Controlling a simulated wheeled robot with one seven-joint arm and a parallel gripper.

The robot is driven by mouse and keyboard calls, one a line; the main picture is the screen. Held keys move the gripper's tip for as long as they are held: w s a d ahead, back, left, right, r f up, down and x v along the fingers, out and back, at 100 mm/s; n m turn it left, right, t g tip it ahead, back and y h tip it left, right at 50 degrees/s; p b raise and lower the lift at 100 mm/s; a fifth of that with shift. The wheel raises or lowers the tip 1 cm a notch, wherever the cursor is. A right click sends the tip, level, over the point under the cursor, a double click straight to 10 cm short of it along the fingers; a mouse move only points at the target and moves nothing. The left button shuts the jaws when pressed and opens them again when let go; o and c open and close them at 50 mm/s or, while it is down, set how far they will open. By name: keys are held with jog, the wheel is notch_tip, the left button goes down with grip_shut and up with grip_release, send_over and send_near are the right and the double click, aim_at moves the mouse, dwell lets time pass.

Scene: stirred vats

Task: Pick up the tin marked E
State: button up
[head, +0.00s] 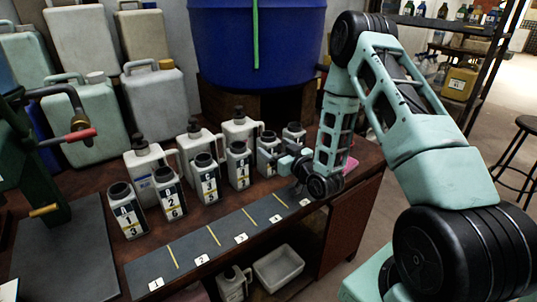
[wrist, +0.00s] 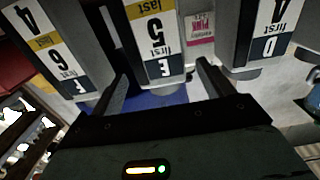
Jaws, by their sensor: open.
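The tin marked E (wrist: 158,45) is a grey-white tin with a label reading E, 5 and last, upside down in the middle of the wrist view. My gripper (wrist: 164,72) is open, with one finger on each side of this tin; I cannot tell whether they touch it. In the head view the tin (head: 268,155) stands towards the far end of the row, with my gripper (head: 285,163) in front, partly hiding it. The tin marked F (wrist: 60,62) is at the left and the tin marked D (wrist: 268,38) at the right in the wrist view.
More labelled tins (head: 207,180) stand in the row on the brown table, with pump bottles (head: 145,165) behind. A dark strip (head: 190,246) with numbered places lies empty along the front edge. A blue vat (head: 255,45) stands behind; a green machine (head: 30,165) is at left.

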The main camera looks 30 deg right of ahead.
aim_at(265, 141)
jog(key=shift+w+a+f+p, duration=0.1)
jog(key=shift+w+p, duration=0.15)
jog(key=shift+w, duration=1.3)
jog(key=shift+w+f+p, duration=0.1)
jog(key=shift+w+p, duration=0.15)
jog(key=shift+w, duration=1.25)
jog(key=shift+r, duration=0.1)
jog(key=c, duration=1.1)
